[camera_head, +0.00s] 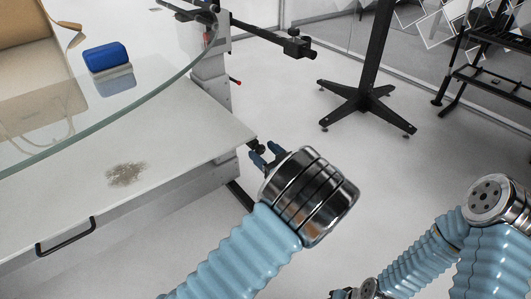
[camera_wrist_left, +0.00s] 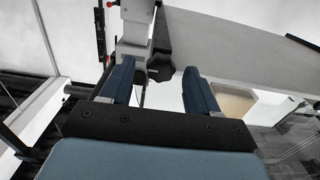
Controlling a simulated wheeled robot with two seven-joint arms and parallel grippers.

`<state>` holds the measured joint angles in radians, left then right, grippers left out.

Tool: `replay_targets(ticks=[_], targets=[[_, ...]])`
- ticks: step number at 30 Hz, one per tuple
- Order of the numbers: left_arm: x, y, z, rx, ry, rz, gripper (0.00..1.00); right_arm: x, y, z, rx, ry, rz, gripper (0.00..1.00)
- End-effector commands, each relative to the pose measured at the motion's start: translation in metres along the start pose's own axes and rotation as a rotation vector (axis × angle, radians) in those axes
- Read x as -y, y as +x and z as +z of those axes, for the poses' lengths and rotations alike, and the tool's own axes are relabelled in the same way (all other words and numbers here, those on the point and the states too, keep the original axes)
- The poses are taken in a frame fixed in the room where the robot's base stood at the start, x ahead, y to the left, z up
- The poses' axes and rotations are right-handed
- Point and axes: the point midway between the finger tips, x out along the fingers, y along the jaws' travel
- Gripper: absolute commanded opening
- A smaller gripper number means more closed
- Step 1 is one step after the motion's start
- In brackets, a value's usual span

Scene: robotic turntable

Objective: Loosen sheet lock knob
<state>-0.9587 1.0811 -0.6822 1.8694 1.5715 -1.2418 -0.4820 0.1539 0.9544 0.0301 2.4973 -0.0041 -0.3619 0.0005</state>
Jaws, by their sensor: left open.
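A small black knob (camera_head: 260,148) sits by the corner of the white table, partly hidden by my left gripper (camera_head: 265,154). In the left wrist view the lobed black knob (camera_wrist_left: 160,67) shows beyond and between the two blue fingers of my left gripper (camera_wrist_left: 158,72). Those fingers are open with nothing held between them. I cannot tell whether either finger touches the knob. My right gripper (camera_head: 343,294) shows only as a small dark piece at the bottom edge; its fingers cannot be made out.
The white table (camera_head: 195,120) has a brown stain and a black handle. A grey post (camera_head: 211,78) carries a black bar. A black stand (camera_head: 368,97) stands on open floor.

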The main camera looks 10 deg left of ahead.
Motion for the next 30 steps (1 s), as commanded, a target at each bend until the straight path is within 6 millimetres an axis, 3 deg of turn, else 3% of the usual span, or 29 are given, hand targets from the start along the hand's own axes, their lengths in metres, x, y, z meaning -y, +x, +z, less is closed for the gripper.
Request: replay_targets(ticks=[4,14,23,30], targets=[[0.000,0.000,0.000,0.000,0.000,0.000,0.57,0.000,0.000,0.000,0.000,0.000,0.000,0.43],[0.000,-0.001,0.000,0.000,0.000,0.000,0.07,0.000,0.000,0.000,0.000,0.000,0.000,0.43],[0.000,-0.001,0.002,0.000,-0.036,-0.001,0.05,-0.002,0.005,0.000,0.000,0.000,0.000,0.43],[0.001,-0.001,0.004,0.002,-0.170,-0.001,0.05,-0.009,0.021,0.000,-0.002,0.002,0.002,0.43]])
